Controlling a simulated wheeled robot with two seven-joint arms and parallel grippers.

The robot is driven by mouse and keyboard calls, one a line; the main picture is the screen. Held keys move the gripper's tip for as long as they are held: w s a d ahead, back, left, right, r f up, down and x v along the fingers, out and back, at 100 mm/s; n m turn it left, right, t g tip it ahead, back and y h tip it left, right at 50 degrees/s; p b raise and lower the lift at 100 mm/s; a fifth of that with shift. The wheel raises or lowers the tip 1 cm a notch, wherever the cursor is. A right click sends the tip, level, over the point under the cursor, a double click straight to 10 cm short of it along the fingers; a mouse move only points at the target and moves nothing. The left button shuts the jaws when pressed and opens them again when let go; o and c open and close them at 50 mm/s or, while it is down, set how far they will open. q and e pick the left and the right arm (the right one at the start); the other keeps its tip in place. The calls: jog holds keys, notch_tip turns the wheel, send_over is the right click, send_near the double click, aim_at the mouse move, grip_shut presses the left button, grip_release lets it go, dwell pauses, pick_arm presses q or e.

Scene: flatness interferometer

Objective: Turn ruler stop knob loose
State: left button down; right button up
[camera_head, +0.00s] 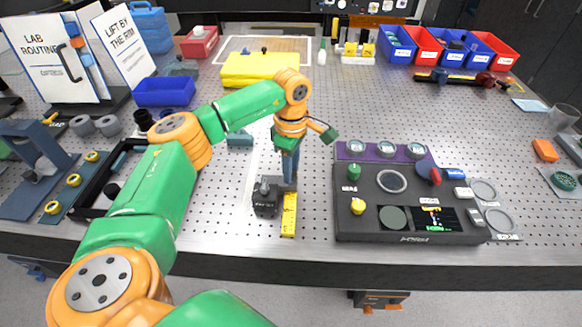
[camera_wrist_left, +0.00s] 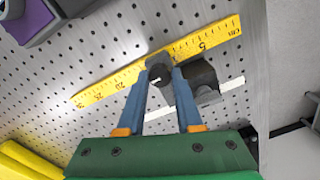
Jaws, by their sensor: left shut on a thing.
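The yellow ruler (camera_head: 289,222) lies on the perforated table near its front edge and runs across the left wrist view (camera_wrist_left: 110,86). A dark round knob (camera_wrist_left: 159,68) with a small light mark sits at the ruler, between my left fingertips. My left gripper (camera_head: 290,180) points down at the ruler and is shut on this knob; in the left wrist view its blue fingers (camera_wrist_left: 160,76) touch it from both sides. In the head view the fingers hide the knob. A dark block (camera_head: 265,206) with an upright post stands just left of the ruler.
A dark instrument console (camera_head: 410,215) with knobs and a small screen stands to the right. A black tray (camera_head: 100,190) lies to the left. A yellow box (camera_head: 258,70) and blue and red bins (camera_head: 440,45) are farther back. The table middle is mostly clear.

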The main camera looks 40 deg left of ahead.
pick_arm(q)
jog(key=n, duration=0.8)
jog(key=shift+n, duration=0.3)
jog(key=n, duration=0.4)
jog(key=shift+p, duration=0.35)
jog(key=shift+n, duration=2)
jog(key=c, duration=0.6)
grip_release()
